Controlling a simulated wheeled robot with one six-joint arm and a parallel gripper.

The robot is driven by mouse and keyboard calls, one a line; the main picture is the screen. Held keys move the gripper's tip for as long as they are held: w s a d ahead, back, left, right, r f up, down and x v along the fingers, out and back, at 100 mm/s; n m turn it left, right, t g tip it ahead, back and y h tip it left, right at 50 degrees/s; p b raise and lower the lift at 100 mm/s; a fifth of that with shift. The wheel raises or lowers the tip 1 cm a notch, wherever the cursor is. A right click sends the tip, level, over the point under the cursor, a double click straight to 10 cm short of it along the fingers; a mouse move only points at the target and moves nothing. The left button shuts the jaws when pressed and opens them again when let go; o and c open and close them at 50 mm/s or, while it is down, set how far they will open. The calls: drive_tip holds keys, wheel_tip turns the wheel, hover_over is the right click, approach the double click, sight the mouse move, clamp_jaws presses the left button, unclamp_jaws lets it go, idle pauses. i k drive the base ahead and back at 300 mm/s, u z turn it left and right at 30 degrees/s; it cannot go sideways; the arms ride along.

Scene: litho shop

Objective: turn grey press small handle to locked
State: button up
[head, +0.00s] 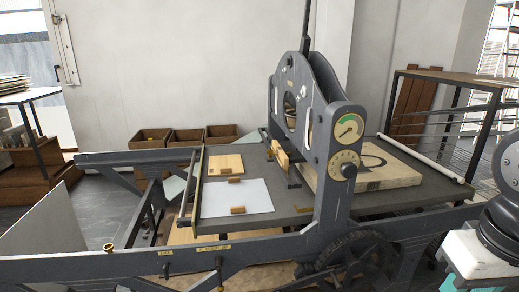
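The grey press (325,190) fills the middle of the head view, with a tall side frame and a flat bed (270,203). A long dark lever (306,28) stands nearly upright from its top. On the side frame are a round gauge (347,128) and, below it, a pale dial with a small dark knob (349,171). I cannot tell which part is the small handle, or whether it is locked. My gripper is not in view; only parts of my arm show at the right edge, apart from the press.
On the bed lie a white sheet (255,196), small wooden blocks and a thick pale slab (390,174). Wooden bins (187,138) stand behind the press. A rack table (455,78) stands at the back right. A pale panel (45,228) leans at the left.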

sight(165, 268)
drive_tip(key=u, duration=1.25)
